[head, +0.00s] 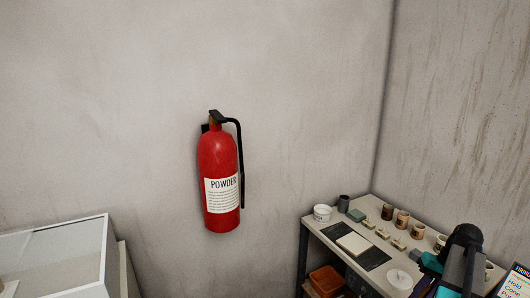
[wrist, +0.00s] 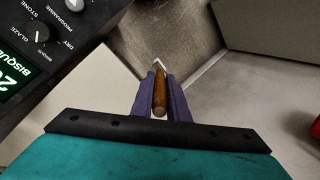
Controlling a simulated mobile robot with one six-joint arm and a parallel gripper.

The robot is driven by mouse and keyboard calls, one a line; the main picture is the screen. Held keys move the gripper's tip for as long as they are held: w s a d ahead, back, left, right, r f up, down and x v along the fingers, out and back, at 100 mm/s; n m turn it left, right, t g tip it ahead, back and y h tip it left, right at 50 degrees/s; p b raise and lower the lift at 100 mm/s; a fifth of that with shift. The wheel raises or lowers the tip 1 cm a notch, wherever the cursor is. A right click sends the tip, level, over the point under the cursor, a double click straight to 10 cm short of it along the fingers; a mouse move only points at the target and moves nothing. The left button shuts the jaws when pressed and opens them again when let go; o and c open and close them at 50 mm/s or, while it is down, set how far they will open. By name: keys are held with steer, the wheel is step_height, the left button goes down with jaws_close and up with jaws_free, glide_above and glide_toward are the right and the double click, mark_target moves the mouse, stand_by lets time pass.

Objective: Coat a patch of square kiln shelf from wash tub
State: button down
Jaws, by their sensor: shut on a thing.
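In the wrist view my gripper (wrist: 160,88) is shut on a wooden-handled tool (wrist: 160,95), likely a brush. The handle's round end points toward the camera and a pale tip shows beyond the fingers; its exact shape is unclear. In the head view a pale square slab (head: 354,243), which looks like the square kiln shelf, lies on a dark mat on the table. A white tub (head: 322,213) with small dark marking stands at the table's back left corner, apart from the slab.
The table (head: 316,235) also holds a dark cup (head: 343,203), a green block (head: 356,215), several small pots and stands, and a white disc (head: 400,279). A red extinguisher (head: 221,182) hangs on the wall. A dark control panel (wrist: 50,45) is close at left in the wrist view.

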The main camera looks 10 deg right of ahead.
stand_by(0.4)
steer(key=w+a+r, duration=0.1)
steer(key=w+a, duration=0.8)
steer(key=a, duration=0.1)
steer(key=w+a+r, duration=0.1)
steer(key=w+a, duration=0.3)
steer(key=a, duration=0.7)
steer(key=w+a+r, duration=0.2)
steer(key=w+a, duration=0.2)
steer(key=a, duration=0.7)
steer(key=w+a+r, duration=0.2)
steer(key=w+a, duration=0.3)
steer(key=a, duration=0.7)
